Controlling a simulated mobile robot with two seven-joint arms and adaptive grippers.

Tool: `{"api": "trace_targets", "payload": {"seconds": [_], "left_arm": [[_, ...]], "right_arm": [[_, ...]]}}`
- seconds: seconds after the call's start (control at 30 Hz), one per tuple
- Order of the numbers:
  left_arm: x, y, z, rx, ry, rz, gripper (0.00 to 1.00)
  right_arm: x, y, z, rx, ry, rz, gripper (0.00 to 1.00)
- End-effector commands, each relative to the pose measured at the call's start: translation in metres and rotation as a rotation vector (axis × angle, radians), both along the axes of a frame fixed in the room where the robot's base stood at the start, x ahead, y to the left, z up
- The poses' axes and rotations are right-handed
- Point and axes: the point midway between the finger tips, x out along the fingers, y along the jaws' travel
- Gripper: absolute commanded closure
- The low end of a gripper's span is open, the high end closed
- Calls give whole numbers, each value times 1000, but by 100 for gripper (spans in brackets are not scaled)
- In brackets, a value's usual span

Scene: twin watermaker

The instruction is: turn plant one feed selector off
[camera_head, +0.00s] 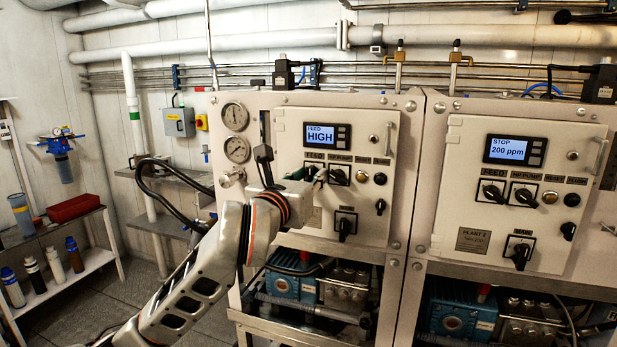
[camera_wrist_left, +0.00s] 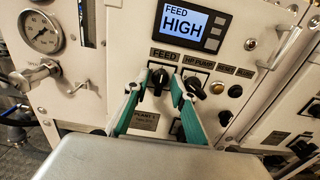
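The plant one feed selector (camera_wrist_left: 159,80) is a black knob under the FEED label in the left wrist view. The display (camera_head: 327,136) above it reads FEED HIGH. My left gripper (camera_wrist_left: 160,82) has two green-sided fingers, spread apart with the feed selector between their tips. I cannot tell whether either finger touches the knob. In the head view my left gripper (camera_head: 312,174) is in front of the panel and mostly hides the feed selector. The PLANT 1 plate (camera_wrist_left: 144,121) shows between the fingers. My right gripper is out of view.
The HP pump selector (camera_wrist_left: 195,88) is close beside the right finger. Another black selector (camera_head: 345,226) sits lower on the panel. The plant two panel (camera_head: 520,195), reading STOP 200 ppm, is to the right. A shelf (camera_head: 84,268) with bottles stands at the left.

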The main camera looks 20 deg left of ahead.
Motion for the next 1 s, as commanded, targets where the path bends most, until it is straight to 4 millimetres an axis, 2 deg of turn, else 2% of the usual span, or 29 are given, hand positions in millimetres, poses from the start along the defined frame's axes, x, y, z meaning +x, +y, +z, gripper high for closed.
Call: {"api": "trace_targets", "payload": {"seconds": [0.13, 0.23, 0.67, 1.0], "left_arm": [[0, 0, 0, 0, 0, 0, 75], [0, 0, 0, 0, 0, 0, 100], [0, 0, -1, -35, -1, 0, 100], [0, -1, -3, -251, -13, -1, 100]], "right_arm": [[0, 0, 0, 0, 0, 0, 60], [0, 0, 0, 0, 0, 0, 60], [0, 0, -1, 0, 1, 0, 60], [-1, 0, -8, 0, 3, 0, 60]]}}
